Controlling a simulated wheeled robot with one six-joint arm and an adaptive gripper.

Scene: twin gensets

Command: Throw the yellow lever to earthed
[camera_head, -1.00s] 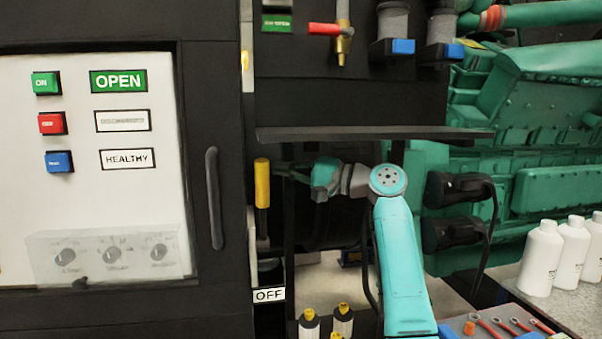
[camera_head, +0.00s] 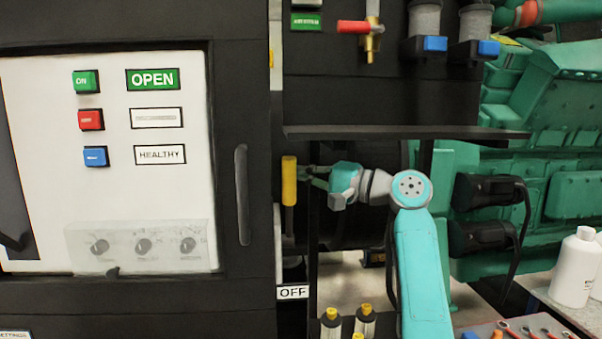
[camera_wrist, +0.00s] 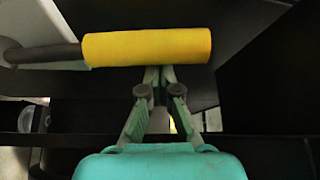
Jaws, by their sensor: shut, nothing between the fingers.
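The yellow lever (camera_head: 289,181) has a yellow grip on a dark shaft and stands upright in the narrow strip right of the white panel. A label reading OFF (camera_head: 292,292) sits below it. In the wrist view the yellow grip (camera_wrist: 147,46) lies across the upper part, with its shaft running left. My gripper (camera_head: 303,174) is at the right side of the grip in the head view. In the wrist view my gripper (camera_wrist: 158,72) is shut with nothing between its fingers; the tips are at the grip's edge. I cannot tell whether they touch it. No earthed label is readable.
A dark vertical handle (camera_head: 242,195) stands left of the lever. A dark shelf edge (camera_head: 405,132) runs above my arm. Yellow-capped bottles (camera_head: 365,322) stand below, and black connectors (camera_head: 487,189) are at the right.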

